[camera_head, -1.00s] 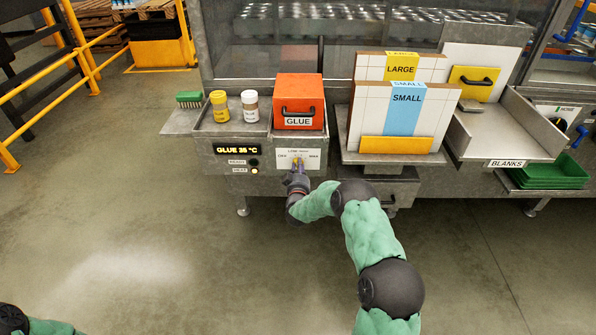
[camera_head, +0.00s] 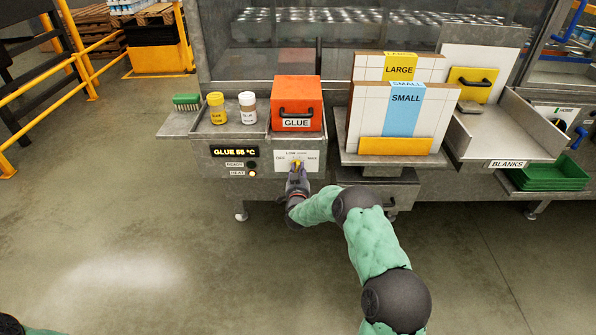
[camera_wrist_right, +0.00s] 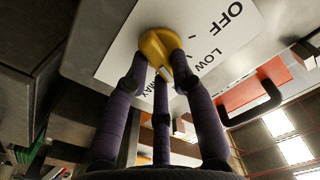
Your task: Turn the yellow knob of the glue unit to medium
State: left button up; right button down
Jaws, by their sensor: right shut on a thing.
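The glue unit (camera_head: 229,162) has a display reading GLUE 55 °C and a white dial plate (camera_head: 312,157). The yellow knob (camera_head: 296,165) sits on this plate, and shows close up in the right wrist view (camera_wrist_right: 153,44). My right gripper (camera_head: 297,173) is shut on the knob, with its purple fingers around it. In the wrist view, OFF, LOW and part of MAX are readable. The knob's pale mark points between LOW and MAX; a finger hides part of the scale there. My left gripper is out of view.
An orange GLUE box (camera_head: 297,92), a yellow bottle (camera_head: 217,108) and a white bottle (camera_head: 248,107) stand on the unit. A green brush (camera_head: 186,101) lies at left. A holder with LARGE and SMALL boards (camera_head: 402,125) is at right. The floor in front is clear.

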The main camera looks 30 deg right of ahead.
dwell(0.4)
jog(key=c, duration=1)
grip_release()
jog(key=shift+c, duration=0.2)
jog(key=v, duration=1.2)
